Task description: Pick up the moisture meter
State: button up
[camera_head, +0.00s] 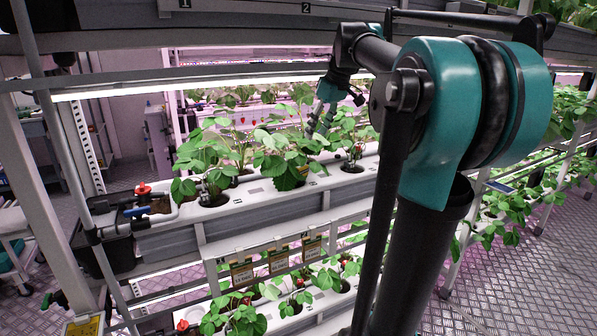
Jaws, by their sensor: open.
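I cannot make out the moisture meter for certain; leaves and my own arm cover parts of the rack. My gripper (320,120) is small in the view, pointing down among the leaves of the strawberry plants (287,155) on the upper white trough (255,192). Its fingers show as grey pieces partly behind the foliage. It is open, and nothing can be seen held in it. Whether it touches a plant or anything else cannot be told.
A lit light bar (120,91) runs above the trough. A red-handled valve (142,189) sits at the trough's left end. Label cards (278,260) hang above a lower row of plants (290,300). Another planted rack (510,205) stands right. The metal floor (530,270) between is clear.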

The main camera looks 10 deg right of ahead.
aim_at(302, 166)
jog(key=x, duration=1.1)
jog(key=shift+w+a+f, duration=0.1)
jog(key=shift+w+f, duration=0.15)
jog(key=shift+f, duration=0.1)
jog(key=shift+a+x, duration=0.2)
jog(key=shift+x, duration=2.45)
jog(key=shift+w+r, duration=0.1)
jog(key=shift+w, duration=0.05)
jog(key=shift+r, duration=0.1)
jog(key=c, duration=1)
